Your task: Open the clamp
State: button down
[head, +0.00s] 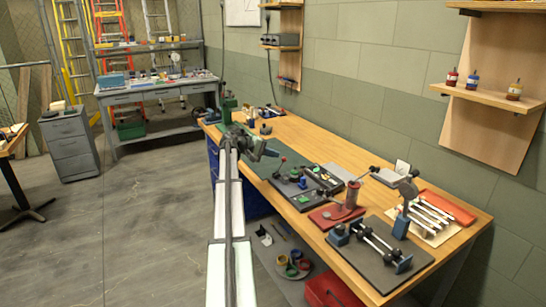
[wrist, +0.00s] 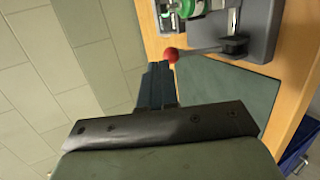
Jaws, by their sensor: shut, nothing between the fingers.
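The clamp (wrist: 262,38) is a dark grey fixture at the top of the wrist view, with a lever ending in a red ball knob (wrist: 171,54). In the head view my gripper (head: 272,152) is left of the knob, above the bench.
The wooden workbench (head: 350,150) carries a green mat (wrist: 228,95), a red stand (head: 337,215), a dark plate with rods (head: 380,250) and a red case (head: 447,207). A tiled wall runs behind the bench. The bench's far left part has some bare wood.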

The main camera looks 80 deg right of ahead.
dwell(0.3)
jog(key=r+v, duration=0.2)
jog(key=v, duration=1.2)
jog(key=shift+s+d, duration=0.35)
jog(key=shift+d, duration=0.05)
